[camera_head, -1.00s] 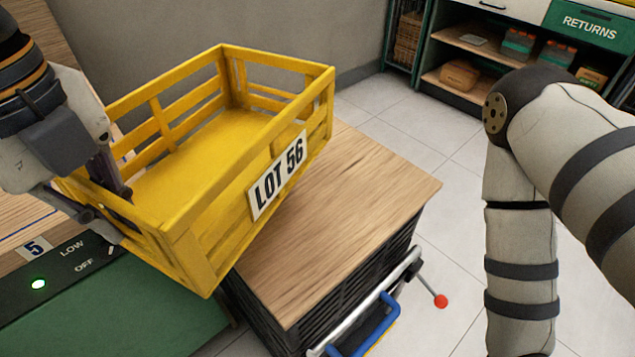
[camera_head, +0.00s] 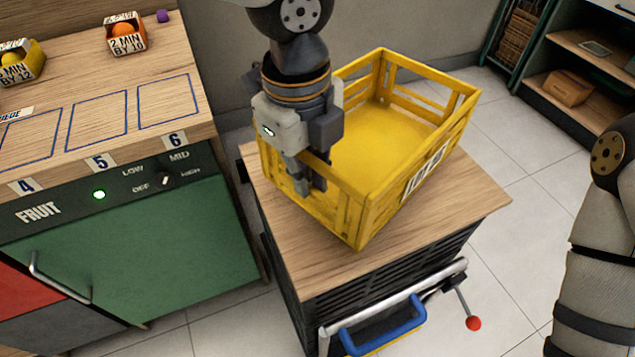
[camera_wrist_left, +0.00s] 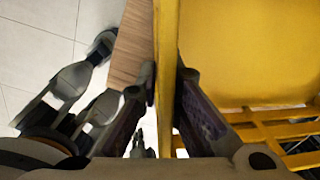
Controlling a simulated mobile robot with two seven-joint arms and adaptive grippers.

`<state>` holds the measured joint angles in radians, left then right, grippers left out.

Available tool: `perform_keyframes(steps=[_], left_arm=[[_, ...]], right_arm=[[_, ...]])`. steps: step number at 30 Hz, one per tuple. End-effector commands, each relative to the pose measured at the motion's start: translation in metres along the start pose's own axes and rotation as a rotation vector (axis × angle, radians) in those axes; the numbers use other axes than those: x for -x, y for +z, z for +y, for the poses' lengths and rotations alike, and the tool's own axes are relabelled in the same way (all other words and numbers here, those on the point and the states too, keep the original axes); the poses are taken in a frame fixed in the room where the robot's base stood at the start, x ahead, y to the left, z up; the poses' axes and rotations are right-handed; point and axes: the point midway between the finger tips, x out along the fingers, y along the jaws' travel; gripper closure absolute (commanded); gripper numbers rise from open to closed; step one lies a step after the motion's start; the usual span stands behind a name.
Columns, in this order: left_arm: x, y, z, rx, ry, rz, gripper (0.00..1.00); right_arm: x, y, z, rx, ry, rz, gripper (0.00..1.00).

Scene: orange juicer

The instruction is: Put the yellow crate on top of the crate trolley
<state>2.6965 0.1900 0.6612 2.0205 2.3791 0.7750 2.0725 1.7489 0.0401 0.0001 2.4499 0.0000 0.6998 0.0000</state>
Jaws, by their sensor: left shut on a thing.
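The yellow crate (camera_head: 390,142) is over the wooden top of the crate trolley (camera_head: 445,215), turned at an angle, open side up. I cannot tell whether its bottom touches the wood or hangs just above it. The bare wood shows along the front and right. My left gripper (camera_head: 312,188) is shut on the crate's near left wall. In the left wrist view, the fingers (camera_wrist_left: 172,100) sit on either side of that yellow wall (camera_wrist_left: 166,60). My right gripper is out of view; only part of my right arm shows.
A green counter (camera_head: 130,240) with a wooden top stands left of the trolley, with small fruit boxes (camera_head: 124,34) at the back. The trolley has a blue handle (camera_head: 383,328) and a red-knobbed lever (camera_head: 473,323) in front. Shelves (camera_head: 585,75) stand at the back right.

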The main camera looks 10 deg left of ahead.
Motion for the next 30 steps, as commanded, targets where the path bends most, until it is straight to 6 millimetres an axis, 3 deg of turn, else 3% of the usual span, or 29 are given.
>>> perform_keyframes(steps=[3,7,18,21,30], left_arm=[[-0.018,-0.004,-0.012,-0.001,-0.001,0.001,1.00],[-0.037,-0.003,-0.009,-0.001,-0.005,-0.003,1.00],[-0.040,-0.003,-0.009,-0.001,-0.013,-0.007,1.00],[-0.041,-0.003,-0.009,-0.001,-0.011,-0.007,0.76],[-0.041,-0.003,-0.009,-0.001,-0.010,-0.006,0.73]], right_arm=[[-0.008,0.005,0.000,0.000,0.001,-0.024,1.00],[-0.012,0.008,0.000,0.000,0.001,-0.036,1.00],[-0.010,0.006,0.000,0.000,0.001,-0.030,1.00],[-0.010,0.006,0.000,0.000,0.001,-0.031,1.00],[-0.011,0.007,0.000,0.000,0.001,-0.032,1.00]])
